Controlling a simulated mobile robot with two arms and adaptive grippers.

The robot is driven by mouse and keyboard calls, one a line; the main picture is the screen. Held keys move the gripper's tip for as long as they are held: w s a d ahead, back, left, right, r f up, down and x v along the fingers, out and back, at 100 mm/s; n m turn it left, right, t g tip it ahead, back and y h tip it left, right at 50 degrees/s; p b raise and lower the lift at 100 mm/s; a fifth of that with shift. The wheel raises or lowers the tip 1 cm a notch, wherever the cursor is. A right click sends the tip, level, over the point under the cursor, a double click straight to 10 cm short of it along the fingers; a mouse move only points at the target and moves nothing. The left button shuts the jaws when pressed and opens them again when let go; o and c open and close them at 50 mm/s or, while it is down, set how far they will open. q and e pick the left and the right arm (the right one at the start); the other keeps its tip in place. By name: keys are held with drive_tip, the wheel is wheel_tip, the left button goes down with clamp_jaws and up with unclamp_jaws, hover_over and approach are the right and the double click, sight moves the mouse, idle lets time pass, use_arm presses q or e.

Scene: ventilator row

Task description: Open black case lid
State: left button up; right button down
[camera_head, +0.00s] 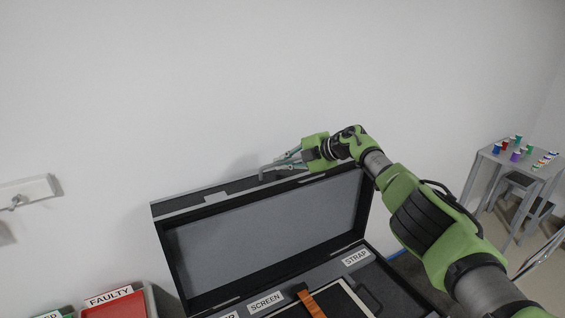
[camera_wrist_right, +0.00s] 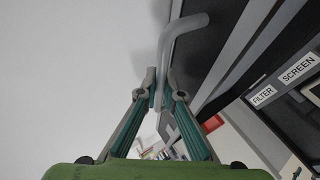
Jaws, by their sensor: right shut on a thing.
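The black case's lid (camera_head: 265,235) stands raised at the back of the case, close to the white wall, its grey inner panel facing me. The case's lower part (camera_head: 375,285) is open in front of it. My right gripper (camera_head: 284,164) is at the lid's upper edge and shut on a grey bent handle (camera_head: 263,175). The handle (camera_wrist_right: 185,28) also shows in the right wrist view, between the fingertips (camera_wrist_right: 160,88). My left gripper is not in view.
Inside the case lie labels SCREEN (camera_head: 265,302) and STRAP (camera_head: 356,257), an orange strap (camera_head: 311,304) and a framed panel. A red FAULTY bin (camera_head: 118,304) stands at lower left. A small table (camera_head: 532,160) with colored items is at far right.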

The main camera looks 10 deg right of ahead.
drive_tip(key=shift+s+f, duration=0.1)
drive_tip(key=c, duration=2.2)
unclamp_jaws()
drive_tip(key=shift+o, duration=0.2)
drive_tip(key=shift+s+d+r, duration=0.25)
drive_tip(key=shift+d+r, duration=0.25)
drive_tip(key=shift+d, duration=0.1)
drive_tip(key=shift+s+d+r, duration=0.3)
drive_tip(key=shift+s+d, duration=0.05)
drive_tip(key=shift+s, duration=0.15)
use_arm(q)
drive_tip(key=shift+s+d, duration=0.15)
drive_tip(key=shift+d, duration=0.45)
use_arm(e)
drive_tip(key=v, duration=0.9)
drive_tip(key=shift+a, duration=0.25)
